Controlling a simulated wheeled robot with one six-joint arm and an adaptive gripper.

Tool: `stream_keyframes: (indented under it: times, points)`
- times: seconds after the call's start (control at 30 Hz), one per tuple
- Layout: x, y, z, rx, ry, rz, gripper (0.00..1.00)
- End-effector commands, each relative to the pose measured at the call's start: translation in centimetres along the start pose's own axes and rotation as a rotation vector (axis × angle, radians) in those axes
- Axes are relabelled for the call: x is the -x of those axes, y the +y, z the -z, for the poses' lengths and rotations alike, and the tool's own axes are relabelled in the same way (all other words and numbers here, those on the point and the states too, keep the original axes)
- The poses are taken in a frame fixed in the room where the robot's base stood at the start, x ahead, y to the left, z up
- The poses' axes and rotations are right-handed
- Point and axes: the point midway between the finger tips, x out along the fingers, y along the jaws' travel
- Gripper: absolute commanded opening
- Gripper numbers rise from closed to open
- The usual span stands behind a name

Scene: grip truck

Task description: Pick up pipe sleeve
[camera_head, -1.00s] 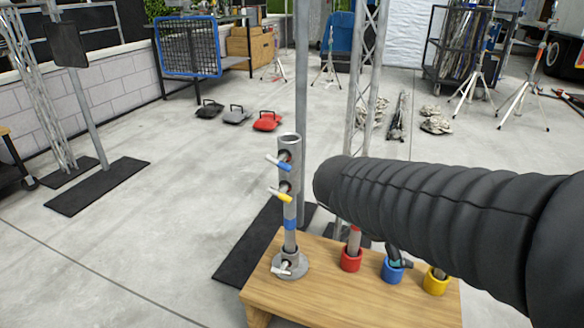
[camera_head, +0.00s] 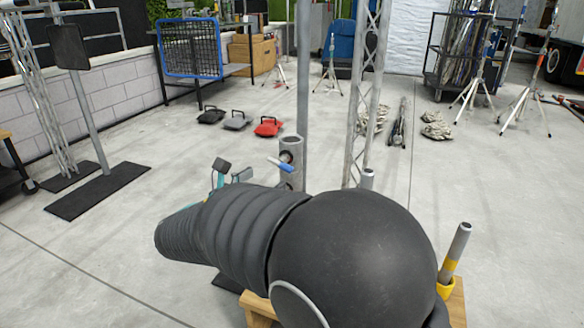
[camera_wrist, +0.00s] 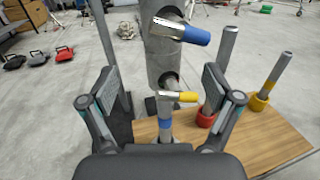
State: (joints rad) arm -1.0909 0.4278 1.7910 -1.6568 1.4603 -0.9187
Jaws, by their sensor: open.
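The pipe sleeve (camera_head: 291,150) is a grey upright tube with side screws. In the head view my arm hides its lower part; its blue-handled screw shows. In the wrist view the sleeve (camera_wrist: 162,62) stands upright between and beyond the two fingers of my gripper (camera_wrist: 160,88), with a blue handle above and a yellow handle below. It sits on a thinner pole with a blue band (camera_wrist: 165,127). My gripper is open and empty, one finger on each side, with visible gaps to the sleeve. In the head view only bits of the gripper (camera_head: 228,172) show, left of the sleeve.
A wooden table (camera_wrist: 262,146) carries the pole. A red cup (camera_wrist: 206,118) and a yellow cup (camera_wrist: 260,102) hold pipes to the right. A tall truss (camera_head: 368,95) and a post (camera_head: 303,70) stand behind the sleeve. Floor to the left is mostly clear.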

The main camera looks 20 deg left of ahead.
Motion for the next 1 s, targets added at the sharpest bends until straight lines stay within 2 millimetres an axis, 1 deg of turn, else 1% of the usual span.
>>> stream_keyframes:
  times: [0.03,0.1,0.2,0.47,0.53,0.8,0.9,1.0]
  points:
    - [-1.0,-0.1,0.0,0.0,-0.001,0.003,0.89]
    - [-2.2,-0.1,0.1,0.0,0.001,0.003,0.89]
    - [-3.4,-0.1,0.1,0.0,0.001,0.002,0.89]
    - [-4.6,-0.1,0.1,-0.001,0.001,0.001,0.89]
    - [-5.2,-0.2,0.2,-0.001,0.002,0.003,0.89]
    - [-8.9,-0.5,0.3,-0.002,0.002,0.004,0.89]
    - [-9.4,-0.4,0.3,-0.001,0.001,0.001,0.89]
    - [-9.4,-0.4,0.3,-0.001,0.001,-0.001,0.89]
